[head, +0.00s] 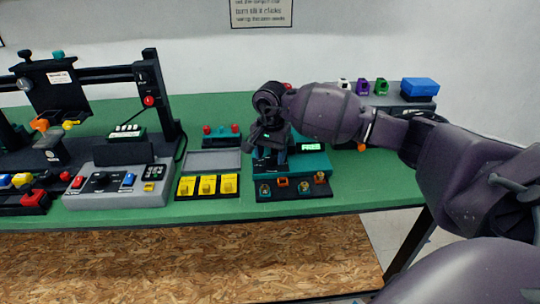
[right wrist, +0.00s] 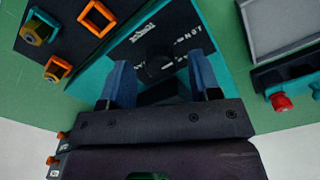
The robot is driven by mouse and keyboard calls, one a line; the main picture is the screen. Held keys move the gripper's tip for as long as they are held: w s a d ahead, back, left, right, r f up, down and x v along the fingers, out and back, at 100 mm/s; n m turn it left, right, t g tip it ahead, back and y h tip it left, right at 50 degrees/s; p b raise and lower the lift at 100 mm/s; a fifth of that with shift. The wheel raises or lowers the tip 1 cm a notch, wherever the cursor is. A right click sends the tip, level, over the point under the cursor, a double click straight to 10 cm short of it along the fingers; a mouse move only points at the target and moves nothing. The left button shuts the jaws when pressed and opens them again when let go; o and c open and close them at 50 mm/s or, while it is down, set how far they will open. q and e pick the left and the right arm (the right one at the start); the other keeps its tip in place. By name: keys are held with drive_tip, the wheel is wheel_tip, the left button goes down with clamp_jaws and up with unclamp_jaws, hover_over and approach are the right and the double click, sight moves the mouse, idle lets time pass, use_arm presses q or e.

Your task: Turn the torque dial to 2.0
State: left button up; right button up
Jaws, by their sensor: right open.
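The torque dial (right wrist: 160,66) is a dark round knob on the black face of a teal tester, with white marks around it. In the right wrist view it sits between the two blue fingers of my right gripper (right wrist: 159,62). The fingers are open, one on each side of the dial; I cannot tell whether they touch it. In the head view my right gripper (head: 270,142) reaches down over the left part of the teal tester (head: 262,166) and hides the dial. The tester's display (head: 311,147) shows green letters, too small to read surely. My left gripper is not in view.
A black tray (head: 293,192) with small orange and teal parts lies before the tester. Yellow pieces (head: 208,185) and a grey tray (head: 213,160) lie to its left. A grey control box (head: 112,186) and a black gantry printer (head: 95,75) stand further left. Green bench (head: 380,185) is clear at right.

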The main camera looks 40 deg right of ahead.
drive_tip(key=shift+f, duration=0.3)
drive_tip(key=shift+c, duration=0.3)
drive_tip(key=c, duration=0.9)
drive_tip(key=shift+o, duration=0.2)
